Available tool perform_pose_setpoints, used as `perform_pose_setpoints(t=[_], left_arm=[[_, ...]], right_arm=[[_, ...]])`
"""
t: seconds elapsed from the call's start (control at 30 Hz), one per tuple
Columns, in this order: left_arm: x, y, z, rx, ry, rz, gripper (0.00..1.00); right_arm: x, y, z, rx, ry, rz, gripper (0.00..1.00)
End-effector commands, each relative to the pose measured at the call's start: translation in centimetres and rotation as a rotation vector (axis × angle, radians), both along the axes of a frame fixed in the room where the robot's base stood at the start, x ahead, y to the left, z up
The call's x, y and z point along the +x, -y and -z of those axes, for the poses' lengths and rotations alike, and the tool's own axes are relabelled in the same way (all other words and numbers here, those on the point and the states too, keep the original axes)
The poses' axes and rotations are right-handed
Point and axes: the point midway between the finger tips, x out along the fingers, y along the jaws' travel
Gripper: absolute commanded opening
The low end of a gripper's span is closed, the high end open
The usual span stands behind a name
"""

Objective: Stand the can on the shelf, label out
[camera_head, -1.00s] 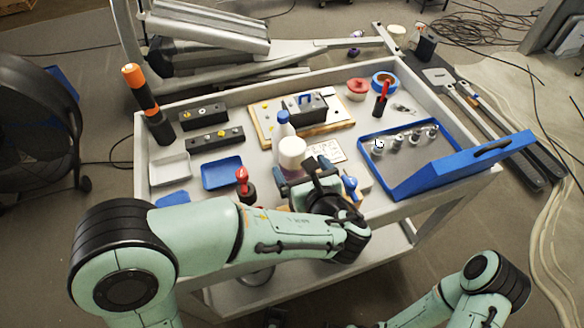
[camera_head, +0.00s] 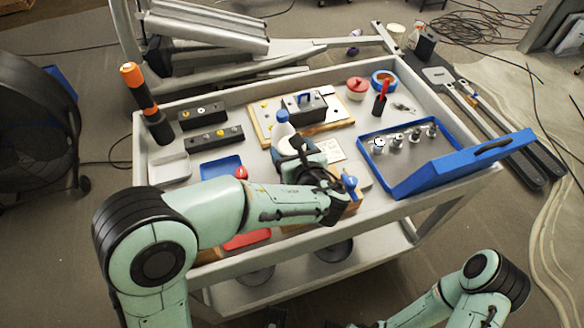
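My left gripper (camera_head: 292,152) is over the middle of the cart's top tray, just in front of a white bottle with a blue cap (camera_head: 282,118). Its wrist and fingers cover most of what lies between them. A white can top that showed there earlier is now mostly hidden behind the gripper, so I cannot tell whether the fingers are closed on it. No label is visible. The cart's lower shelf (camera_head: 306,284) shows below the front rim.
A blue open case (camera_head: 455,170) with several metal pieces stands on the right of the tray. A wooden board (camera_head: 262,132) with a grey box is behind the gripper. An orange-and-black tool (camera_head: 140,90) stands at the left corner. Dark round things lie on the lower shelf.

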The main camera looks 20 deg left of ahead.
Motion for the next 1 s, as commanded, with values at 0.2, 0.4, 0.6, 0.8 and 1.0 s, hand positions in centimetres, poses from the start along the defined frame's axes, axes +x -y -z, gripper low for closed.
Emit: perform_pose_setpoints(t=[0.2, 0.4, 0.6, 0.8, 1.0], left_arm=[[0.0, 0.0, 0.0, 0.000, 0.000, 0.000, 0.05], [0.0, 0.0, -0.1, 0.000, 0.002, 0.001, 0.00], [0.0, 0.1, -0.8, -0.002, 0.005, -0.001, 0.00], [0.0, 0.0, -3.7, -0.005, 0.008, -0.001, 0.00], [0.0, 0.0, -8.8, -0.006, 0.010, -0.001, 0.00]], right_arm=[[0.0, 0.0, 0.0, 0.000, 0.000, 0.000, 0.00], [0.0, 0.0, 0.0, 0.000, 0.000, 0.000, 0.00], [0.0, 0.0, -0.2, 0.000, -0.001, 0.000, 0.00], [-0.2, 0.0, -0.7, 0.001, -0.008, -0.002, 0.00], [0.0, 0.0, -1.7, 0.001, -0.008, -0.003, 0.00]])
